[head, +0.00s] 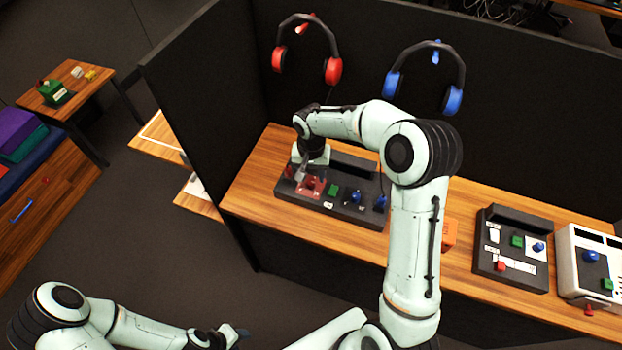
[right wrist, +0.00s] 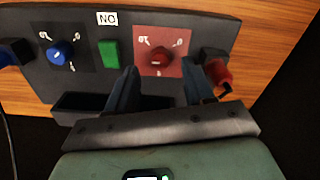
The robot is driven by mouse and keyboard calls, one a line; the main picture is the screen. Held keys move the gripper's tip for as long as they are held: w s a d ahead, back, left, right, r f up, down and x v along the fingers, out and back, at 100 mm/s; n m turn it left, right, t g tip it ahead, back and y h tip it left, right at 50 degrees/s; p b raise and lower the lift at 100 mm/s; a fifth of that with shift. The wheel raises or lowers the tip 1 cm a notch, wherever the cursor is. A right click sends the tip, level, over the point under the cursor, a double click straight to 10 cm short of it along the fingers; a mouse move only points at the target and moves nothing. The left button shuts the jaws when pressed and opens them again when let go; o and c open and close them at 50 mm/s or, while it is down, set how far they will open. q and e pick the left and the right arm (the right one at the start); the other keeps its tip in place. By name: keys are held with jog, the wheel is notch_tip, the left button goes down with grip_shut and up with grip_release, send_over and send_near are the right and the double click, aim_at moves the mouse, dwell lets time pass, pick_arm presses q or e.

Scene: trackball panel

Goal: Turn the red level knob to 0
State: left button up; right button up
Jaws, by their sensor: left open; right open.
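The red level knob (right wrist: 158,59) sits on a red plate (right wrist: 174,70) on a dark control panel (right wrist: 85,78). Small white marks surround the knob, with what looks like a 0 at its upper right in the right wrist view. I cannot tell clearly where the knob points. My right gripper (right wrist: 160,88) is open, its fingers apart on the near side of the knob, with nothing between them. In the head view the right gripper (head: 303,172) hangs over the left end of the panel (head: 347,208). My left gripper (head: 240,335) is open and empty, low over the floor.
The panel also has a green switch (right wrist: 110,54), a blue knob (right wrist: 60,53) and a red lever (right wrist: 217,74) close to my right finger. Red headphones (head: 332,70) and blue headphones (head: 453,100) hang on the black partition. Another panel (head: 513,275) stands to the right.

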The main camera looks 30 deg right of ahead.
aim_at(311, 182)
jog(key=shift+f, duration=1.65)
grip_shut()
